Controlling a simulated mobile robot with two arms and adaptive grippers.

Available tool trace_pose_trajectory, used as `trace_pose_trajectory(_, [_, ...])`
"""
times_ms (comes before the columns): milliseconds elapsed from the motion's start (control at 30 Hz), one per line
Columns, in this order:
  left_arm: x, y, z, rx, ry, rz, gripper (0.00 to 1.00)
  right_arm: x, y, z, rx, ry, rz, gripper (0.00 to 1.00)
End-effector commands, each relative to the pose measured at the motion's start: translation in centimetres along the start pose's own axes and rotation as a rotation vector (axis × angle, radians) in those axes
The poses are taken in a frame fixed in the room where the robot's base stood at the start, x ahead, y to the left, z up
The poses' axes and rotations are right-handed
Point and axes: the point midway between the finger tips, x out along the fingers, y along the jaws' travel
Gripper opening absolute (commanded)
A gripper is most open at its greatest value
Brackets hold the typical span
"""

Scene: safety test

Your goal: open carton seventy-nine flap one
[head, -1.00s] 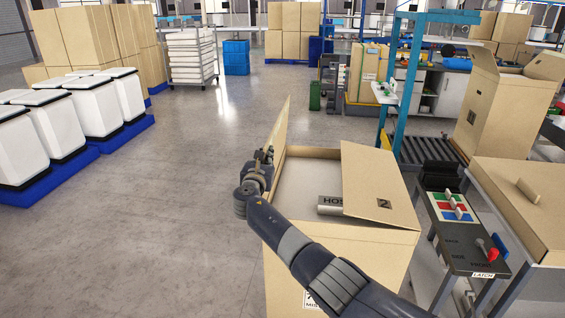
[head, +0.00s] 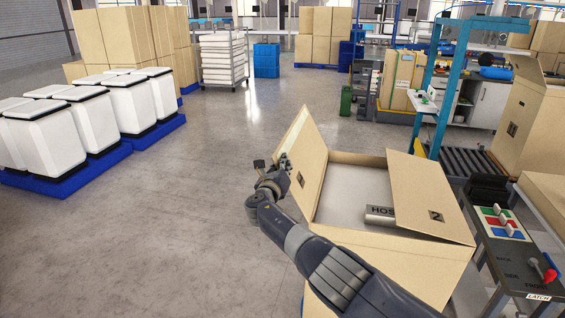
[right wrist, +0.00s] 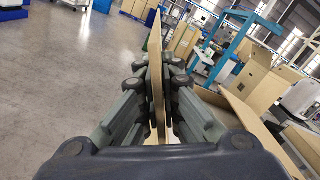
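The open-topped cardboard carton (head: 428,268) stands at the lower right in the head view. My right gripper (head: 284,163) is at the left flap's free edge near the near corner. In the right wrist view the fingers (right wrist: 158,85) lie close on both sides of the flap (right wrist: 155,50), and they look shut on it. My left gripper is out of view.
Inside the carton shows a grey piece marked "HOS" (head: 380,214). A small table (head: 515,262) with a red lever stands close at the right, and a blue-green frame (head: 440,85) behind. White bins (head: 88,112) stand at the left. Floor between is clear.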

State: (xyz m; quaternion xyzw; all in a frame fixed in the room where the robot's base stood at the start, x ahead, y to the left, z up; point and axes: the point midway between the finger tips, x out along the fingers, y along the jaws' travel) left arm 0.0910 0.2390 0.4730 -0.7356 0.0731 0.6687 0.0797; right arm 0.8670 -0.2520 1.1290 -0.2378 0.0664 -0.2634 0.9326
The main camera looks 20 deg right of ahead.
Motion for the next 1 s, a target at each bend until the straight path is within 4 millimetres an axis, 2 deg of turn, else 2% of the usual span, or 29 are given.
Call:
trace_pose_trajectory(367, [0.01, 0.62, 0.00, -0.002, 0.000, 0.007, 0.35, -0.04, 0.11, -0.31, -0.003, 0.004, 0.002, 0.00])
trace_pose_trajectory(433, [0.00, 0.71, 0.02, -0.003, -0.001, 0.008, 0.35, -0.04, 0.10, -0.31, -0.003, 0.004, 0.001, 0.13])
trace_pose_trajectory(833, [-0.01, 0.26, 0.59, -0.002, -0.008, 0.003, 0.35, -0.09, 0.08, -0.17, -0.003, 0.001, 0.001, 0.13])
trace_pose_trajectory(1000, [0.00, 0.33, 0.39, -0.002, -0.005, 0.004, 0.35, -0.68, 0.28, -0.22, -0.002, 0.000, 0.002, 0.13])
